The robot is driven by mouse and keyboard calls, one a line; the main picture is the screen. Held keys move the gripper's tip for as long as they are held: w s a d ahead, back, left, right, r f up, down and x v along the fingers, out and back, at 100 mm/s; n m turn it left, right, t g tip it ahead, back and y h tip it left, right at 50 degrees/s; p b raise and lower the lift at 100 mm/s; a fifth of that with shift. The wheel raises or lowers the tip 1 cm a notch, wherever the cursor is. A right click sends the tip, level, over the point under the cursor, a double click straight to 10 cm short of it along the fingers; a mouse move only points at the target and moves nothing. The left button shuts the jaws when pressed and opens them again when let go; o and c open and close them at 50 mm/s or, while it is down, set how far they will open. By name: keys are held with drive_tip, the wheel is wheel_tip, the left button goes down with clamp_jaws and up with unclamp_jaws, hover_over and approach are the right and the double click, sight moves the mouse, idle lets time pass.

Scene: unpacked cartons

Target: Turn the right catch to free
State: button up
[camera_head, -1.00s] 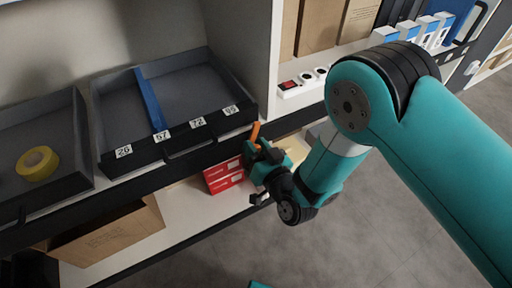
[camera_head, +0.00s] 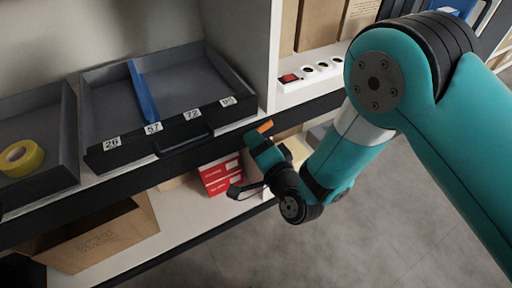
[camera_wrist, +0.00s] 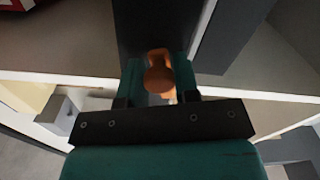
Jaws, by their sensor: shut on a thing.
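The orange catch (camera_head: 265,127) sits on the dark front rail just right of the wide tray's front corner. It is tilted over, its free end pointing right and slightly up. My gripper (camera_head: 262,141) is at the rail, shut on the catch. In the wrist view the catch (camera_wrist: 158,76) stands between the two fingers of my gripper (camera_wrist: 157,92); its lower part is partly hidden by them. The wide grey tray (camera_head: 108,152) has a blue divider and a black handle, with number labels 26, 57, 72 and 95 along its front.
A smaller tray (camera_head: 62,176) with yellow tape (camera_head: 20,158) is at the left. Red boxes (camera_head: 221,176) and an open carton (camera_head: 100,238) stand on the lower shelf. A socket strip (camera_head: 308,73) lies on the right shelf. The floor at lower right is clear.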

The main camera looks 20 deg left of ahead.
drive_tip(key=shift+s+f+m+b, duration=0.1)
drive_tip(key=shift+f+m+b, duration=0.1)
drive_tip(key=shift+m+b, duration=1.25)
drive_tip(key=shift+m, duration=0.45)
drive_tip(key=o, duration=0.9)
drive_tip(key=shift+r, duration=0.1)
